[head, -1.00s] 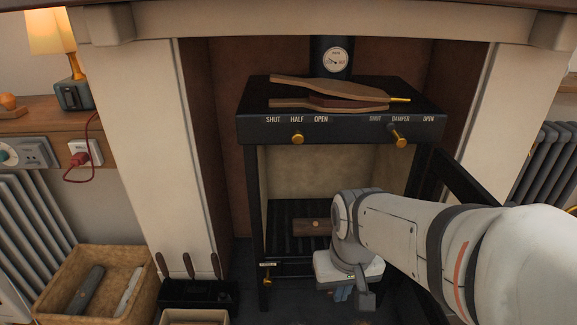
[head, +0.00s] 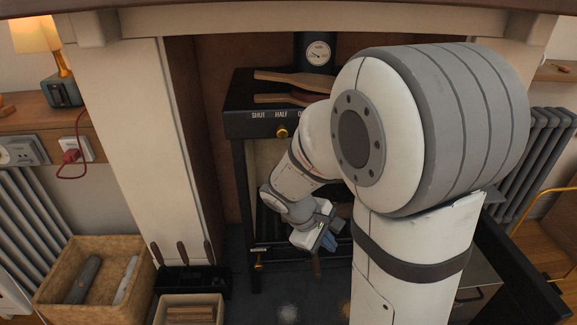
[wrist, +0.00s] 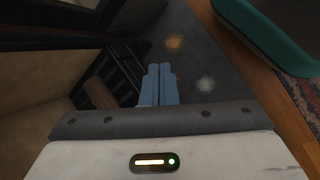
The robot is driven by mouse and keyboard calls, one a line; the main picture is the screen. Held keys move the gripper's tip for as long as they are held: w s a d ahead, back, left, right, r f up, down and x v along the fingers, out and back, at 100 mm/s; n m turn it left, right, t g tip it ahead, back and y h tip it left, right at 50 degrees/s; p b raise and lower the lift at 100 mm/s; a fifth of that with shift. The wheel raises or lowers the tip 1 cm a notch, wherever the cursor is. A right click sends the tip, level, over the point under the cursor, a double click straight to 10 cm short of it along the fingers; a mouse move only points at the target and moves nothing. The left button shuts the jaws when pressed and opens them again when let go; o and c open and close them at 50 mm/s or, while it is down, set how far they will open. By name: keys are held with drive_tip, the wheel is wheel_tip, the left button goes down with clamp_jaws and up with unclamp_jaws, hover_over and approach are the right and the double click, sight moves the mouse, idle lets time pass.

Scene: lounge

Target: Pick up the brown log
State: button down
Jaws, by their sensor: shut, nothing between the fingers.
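The brown log (wrist: 100,92) lies on the dark grate bars (wrist: 122,70) inside the stove, left of my fingers in the wrist view. In the head view my arm hides the log. My gripper (head: 328,243) is at the stove's open front, pointing down and to the right. Its blue fingers (wrist: 160,70) are shut together and empty, apart from the log. A small brown piece (head: 317,265) shows just below the gripper in the head view; I cannot tell what it is.
The black stove (head: 240,120) has bellows on top and its open door (head: 515,265) at the right. A basket (head: 60,300) with a grey and a pale log, a tool stand (head: 190,280) and a small wood box (head: 190,298) stand left. A green seat (wrist: 275,35) is nearby.

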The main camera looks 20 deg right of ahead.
drive_tip(key=w+a+f+n+t+h+p, duration=0.1)
drive_tip(key=w+f+n+t, duration=0.1)
drive_tip(key=w+n, duration=0.3)
drive_tip(key=w+a+f+n+t+h+p, duration=0.1)
drive_tip(key=w+f+n+t+p, duration=0.1)
drive_tip(key=w+f+n, duration=0.3)
drive_tip(key=w+a+f+n+t+h+p, duration=0.1)
drive_tip(key=w+f+n+t+p, duration=0.1)
drive_tip(key=w+n, duration=0.4)
drive_tip(key=shift+w+a+f+n+t, duration=0.15)
drive_tip(key=shift+w+f+n, duration=0.05)
drive_tip(key=shift+w+f, duration=0.2)
drive_tip(key=shift+w+a+f+n+t, duration=0.1)
drive_tip(key=shift+w+f+n+t, duration=0.1)
drive_tip(key=shift+w+f, duration=0.2)
drive_tip(key=w+d, duration=0.2)
drive_tip(key=d, duration=0.1)
drive_tip(key=w+d+b, duration=0.1)
drive_tip(key=w+d, duration=0.1)
drive_tip(key=d, duration=0.1)
drive_tip(key=w+d, duration=0.2)
drive_tip(key=d, duration=0.1)
drive_tip(key=shift+w+d+b, duration=0.1)
drive_tip(key=shift+d+b, duration=0.15)
drive_tip(key=shift+b, duration=0.05)
drive_tip(key=shift+a+f+b, duration=0.1)
drive_tip(key=shift+f+b, duration=0.55)
drive_tip(key=shift+b, duration=0.05)
drive_tip(key=shift+f, duration=0.15)
